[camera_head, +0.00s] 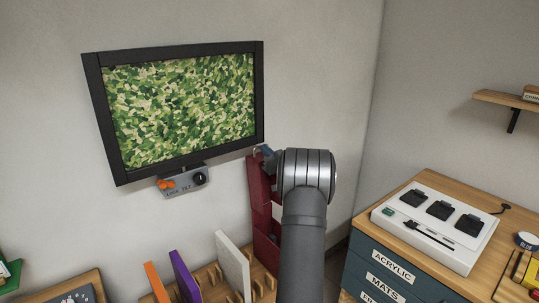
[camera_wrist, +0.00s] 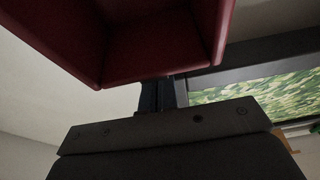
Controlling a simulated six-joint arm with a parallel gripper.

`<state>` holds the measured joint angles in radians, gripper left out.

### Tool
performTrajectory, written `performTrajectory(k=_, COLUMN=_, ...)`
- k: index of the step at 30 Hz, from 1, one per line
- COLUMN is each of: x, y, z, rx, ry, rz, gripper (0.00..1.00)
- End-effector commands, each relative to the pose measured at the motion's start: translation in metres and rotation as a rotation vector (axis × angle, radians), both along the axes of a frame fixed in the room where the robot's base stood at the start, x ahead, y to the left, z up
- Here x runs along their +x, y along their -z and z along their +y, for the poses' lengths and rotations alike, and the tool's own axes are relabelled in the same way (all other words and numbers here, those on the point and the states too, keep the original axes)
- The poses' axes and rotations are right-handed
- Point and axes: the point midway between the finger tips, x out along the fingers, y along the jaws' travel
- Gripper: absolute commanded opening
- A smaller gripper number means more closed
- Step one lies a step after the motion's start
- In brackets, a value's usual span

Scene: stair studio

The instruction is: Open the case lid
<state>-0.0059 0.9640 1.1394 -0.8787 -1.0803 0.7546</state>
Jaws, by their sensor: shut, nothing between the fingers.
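The dark red case (camera_head: 264,245) stands on or by the wooden surface against the wall, partly hidden behind my arm. A tall red panel (camera_head: 260,190), seemingly its lid, rises above it; how far it is open I cannot tell. In the wrist view a hollow red part (camera_wrist: 150,45) with raised walls fills the top middle. My gripper (camera_head: 266,154) is at the panel's top edge, mostly hidden by my wrist. In the wrist view its dark fingers (camera_wrist: 160,95) are shut and empty, close to the red edge; contact is unclear.
A framed green camouflage picture (camera_head: 180,110) hangs left of my gripper, with a small grey control box (camera_head: 182,182) below it. Orange, purple and white boards (camera_head: 232,265) stand in a wooden rack in front. A drawer cabinet (camera_head: 385,262) carrying a white device (camera_head: 437,225) stands right.

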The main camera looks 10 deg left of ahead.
Motion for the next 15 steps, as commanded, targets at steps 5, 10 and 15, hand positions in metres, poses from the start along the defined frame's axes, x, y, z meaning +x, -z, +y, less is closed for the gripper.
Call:
performTrajectory(k=5, x=0.0, y=0.0, z=0.0, rx=0.0, ry=0.0, rz=0.0, gripper=0.0)
performTrajectory(k=10, x=-0.005, y=0.0, z=-0.005, rx=0.0, ry=0.002, rz=0.001, gripper=0.0)
performTrajectory(k=15, x=-0.024, y=0.001, z=-0.025, rx=0.001, ry=0.003, rz=0.001, gripper=0.0)
